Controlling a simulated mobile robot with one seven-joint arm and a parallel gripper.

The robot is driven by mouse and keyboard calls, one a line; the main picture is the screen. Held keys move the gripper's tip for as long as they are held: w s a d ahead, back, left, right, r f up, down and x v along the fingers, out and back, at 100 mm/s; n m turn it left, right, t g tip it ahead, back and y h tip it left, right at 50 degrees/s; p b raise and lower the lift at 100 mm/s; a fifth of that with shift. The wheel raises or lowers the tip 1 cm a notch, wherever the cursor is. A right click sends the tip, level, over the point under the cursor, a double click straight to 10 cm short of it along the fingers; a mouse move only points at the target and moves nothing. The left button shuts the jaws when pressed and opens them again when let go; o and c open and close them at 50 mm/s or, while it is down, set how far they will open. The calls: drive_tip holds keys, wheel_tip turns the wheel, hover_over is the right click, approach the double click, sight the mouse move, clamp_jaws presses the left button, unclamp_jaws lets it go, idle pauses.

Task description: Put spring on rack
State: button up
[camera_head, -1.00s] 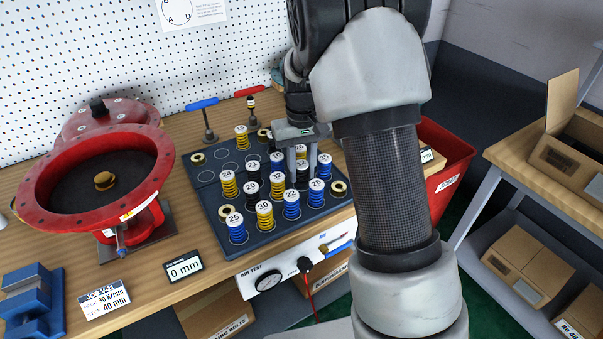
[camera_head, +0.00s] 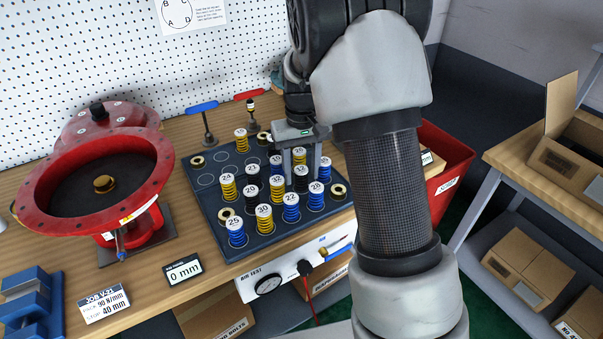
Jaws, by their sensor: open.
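The rack (camera_head: 262,243) is a dark blue tray on the bench with ringed round places. Several numbered springs stand upright on it, among them a yellow spring 24 (camera_head: 227,188), a blue spring 25 (camera_head: 236,234), a yellow spring 30 (camera_head: 264,220) and a blue spring 22 (camera_head: 291,209). Some places at its back left are empty. My gripper (camera_head: 302,172) is open and points down over the rack's right rear part, with its fingers among the springs there. My arm and the fingers partly hide that area.
A red round housing (camera_head: 38,203) stands open at left. Blue (camera_head: 204,107) and red-handled (camera_head: 249,94) tools stand behind the rack. An air test panel (camera_head: 295,274) is at the bench front. A job card (camera_head: 103,304) and a 0 mm display (camera_head: 183,270) lie front left. A red bin (camera_head: 455,160) is right.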

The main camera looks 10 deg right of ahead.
sight(302, 170)
wheel_tip(302, 170, up, 11)
drive_tip(key=p, duration=0.2)
drive_tip(key=s+r+t, duration=0.2)
drive_tip(key=s+r, duration=0.7)
drive_tip(key=s, duration=0.2)
drive_tip(key=s+m+t, duration=0.1)
drive_tip(key=s+t, duration=0.2)
drive_tip(key=s, duration=1.1)
drive_tip(key=shift+s+r+t, duration=0.2)
drive_tip(key=shift+r+t, duration=0.1)
drive_tip(key=shift+r, duration=0.05)
